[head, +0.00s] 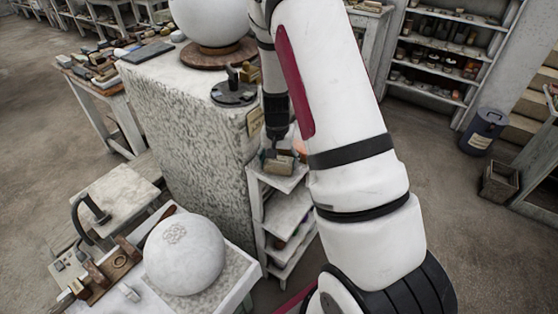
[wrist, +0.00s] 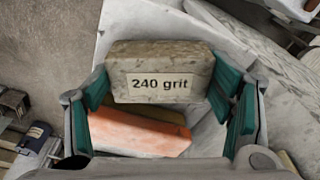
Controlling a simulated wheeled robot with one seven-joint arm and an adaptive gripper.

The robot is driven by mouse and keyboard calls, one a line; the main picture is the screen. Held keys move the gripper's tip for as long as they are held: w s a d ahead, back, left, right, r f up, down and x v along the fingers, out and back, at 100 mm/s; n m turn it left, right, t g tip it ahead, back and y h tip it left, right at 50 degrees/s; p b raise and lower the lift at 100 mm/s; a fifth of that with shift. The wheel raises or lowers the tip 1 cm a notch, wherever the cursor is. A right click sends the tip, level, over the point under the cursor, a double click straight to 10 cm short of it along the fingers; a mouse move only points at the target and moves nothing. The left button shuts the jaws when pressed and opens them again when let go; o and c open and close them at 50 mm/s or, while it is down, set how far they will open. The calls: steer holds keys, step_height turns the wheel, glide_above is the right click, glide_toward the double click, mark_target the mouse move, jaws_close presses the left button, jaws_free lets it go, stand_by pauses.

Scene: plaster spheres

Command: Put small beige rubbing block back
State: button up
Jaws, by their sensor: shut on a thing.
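The small beige rubbing block (wrist: 160,60), stone-like and labelled "240 grit", is between the teal pads of my gripper (wrist: 166,92) in the wrist view. My gripper is shut on it. In the head view my gripper (head: 277,140) points down over the top of a small pale shelf unit (head: 285,182), with the beige block (head: 277,164) at its tip. I cannot tell whether the block touches the shelf top. An orange block (wrist: 138,133) with an olive edge lies below and beside the beige block in the wrist view.
A rough plaster plinth (head: 195,130) stands left of the shelf unit, bearing a black round tool (head: 234,94) and a large sphere (head: 212,20). A carved sphere (head: 184,255) sits at the front. A cluttered bench (head: 105,95) is at the left.

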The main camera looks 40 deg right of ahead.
mark_target(278, 165)
steer(key=shift+f, duration=0.1)
steer(key=o, duration=1.2)
steer(key=s+a+r+n+t+b, duration=0.1)
steer(key=s+a+r, duration=0.15)
steer(key=r, duration=0.75)
steer(key=s+a+r+n, duration=0.1)
steer(key=a+r, duration=0.3)
steer(key=r, duration=0.6)
steer(key=s+a+r+n+t, duration=0.1)
steer(key=s+a+r+n, duration=0.1)
steer(key=s+a+r, duration=0.1)
steer(key=s+a+r+n+t, duration=0.1)
steer(key=s+a+r+n, duration=0.2)
steer(key=s, duration=0.5)
steer(key=s+a+r+n+t+y, duration=0.1)
steer(key=s+a+r+n, duration=0.1)
steer(key=s+a+r, duration=0.3)
steer(key=shift+s+a+r+t, duration=0.15)
steer(key=shift+s+r+t, duration=0.15)
steer(key=shift+s+r, duration=0.35)
steer(key=shift+s+f, duration=0.1)
